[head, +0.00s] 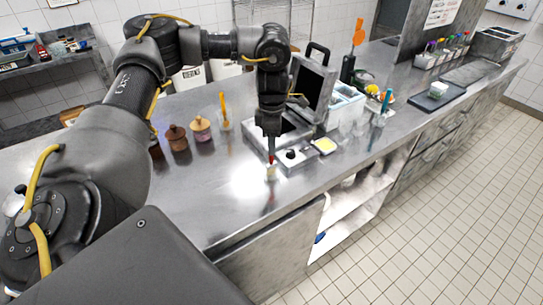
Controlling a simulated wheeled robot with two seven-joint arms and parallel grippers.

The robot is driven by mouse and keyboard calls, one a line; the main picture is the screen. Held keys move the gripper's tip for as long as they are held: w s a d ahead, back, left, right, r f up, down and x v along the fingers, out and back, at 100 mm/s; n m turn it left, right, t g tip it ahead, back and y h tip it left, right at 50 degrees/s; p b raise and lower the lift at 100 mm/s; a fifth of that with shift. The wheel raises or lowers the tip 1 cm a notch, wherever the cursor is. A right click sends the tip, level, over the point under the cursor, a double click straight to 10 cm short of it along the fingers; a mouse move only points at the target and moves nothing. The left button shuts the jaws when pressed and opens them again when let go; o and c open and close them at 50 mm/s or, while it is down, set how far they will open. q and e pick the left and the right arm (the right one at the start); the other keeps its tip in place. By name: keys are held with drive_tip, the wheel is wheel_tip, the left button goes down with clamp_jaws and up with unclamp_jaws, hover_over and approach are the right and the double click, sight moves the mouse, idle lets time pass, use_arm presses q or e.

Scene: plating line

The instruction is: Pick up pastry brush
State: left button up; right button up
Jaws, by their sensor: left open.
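My left gripper (270,146) points straight down over the steel counter, its fingers open. Just under its fingertips a red-tipped upright handle (271,159) stands in a small pale holder (270,173). This may be the pastry brush, but its bristles are too small to tell. The fingers are right above or around the handle's top; I cannot tell whether they touch it. An orange handle (223,104) stands in a clear glass to the left, and a teal handle (386,100) in another glass to the right. My right gripper is not in view.
A grey case with an open lid (312,88) stands behind. Brown lidded jars (177,138) stand left. The counter's front edge (262,212) is near.

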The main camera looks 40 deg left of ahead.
sight(271, 157)
use_arm(q)
wheel_tip(271, 157, down, 2)
drive_tip(key=shift+a+f, duration=0.1)
drive_tip(key=shift+f, duration=0.1)
clamp_jaws()
drive_tip(key=shift+r, duration=0.15)
